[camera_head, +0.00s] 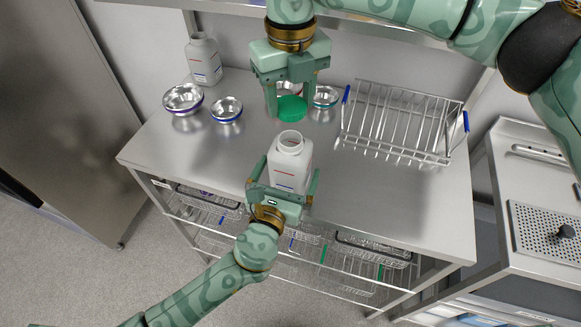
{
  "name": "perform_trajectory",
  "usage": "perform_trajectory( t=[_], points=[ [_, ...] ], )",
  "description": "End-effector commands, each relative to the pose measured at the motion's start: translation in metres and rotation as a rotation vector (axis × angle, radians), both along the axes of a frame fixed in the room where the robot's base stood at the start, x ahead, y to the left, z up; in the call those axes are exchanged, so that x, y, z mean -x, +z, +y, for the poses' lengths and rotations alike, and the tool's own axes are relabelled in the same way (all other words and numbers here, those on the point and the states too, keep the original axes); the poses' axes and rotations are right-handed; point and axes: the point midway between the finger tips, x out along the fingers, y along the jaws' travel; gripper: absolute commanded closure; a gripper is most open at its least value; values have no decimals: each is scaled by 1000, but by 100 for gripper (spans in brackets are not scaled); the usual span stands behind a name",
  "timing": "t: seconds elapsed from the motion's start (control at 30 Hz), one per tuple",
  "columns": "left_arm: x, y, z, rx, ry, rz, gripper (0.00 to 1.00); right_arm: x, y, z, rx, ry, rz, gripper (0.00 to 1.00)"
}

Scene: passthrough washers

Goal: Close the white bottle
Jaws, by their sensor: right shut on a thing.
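The white bottle (290,164) stands upright with its mouth uncovered near the front of the steel table, with red and blue marks on its side. My right gripper (291,106) points down and is shut on a green cap (292,109). The cap is above and slightly behind the bottle's mouth in the picture, apart from it.
Another white bottle (204,60) stands open at the back left. Metal bowls (183,97) (227,108) (326,97) sit on the steel table (215,150). A wire rack (400,125) stands at the right. Wire baskets (375,251) hang below the table.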

Motion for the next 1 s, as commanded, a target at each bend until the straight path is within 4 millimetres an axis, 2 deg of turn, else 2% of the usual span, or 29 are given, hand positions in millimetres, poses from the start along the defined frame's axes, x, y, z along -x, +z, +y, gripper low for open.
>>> perform_trajectory(
  t=[0.07, 0.3, 0.43, 0.7, 1.0],
  points=[
    [0, 0, 0, 0, 0, 0, 0, 0, 0, 0, 0, 0, 0, 71],
    [0, 0, 0, 0, 0, 0, 65, 0, 0, 0, 0, 0, 0, 71],
    [0, 0, 0, 0, 0, 0, 65, 0, -7, 0, 0, 1, 1, 71],
    [0, 0, 0, 0, 0, 0, 65, 1, -44, 0, 0, 1, 2, 71],
    [0, 0, 0, 0, 0, 0, 65, 1, -50, 0, -1, 0, 0, 71]
  ],
)
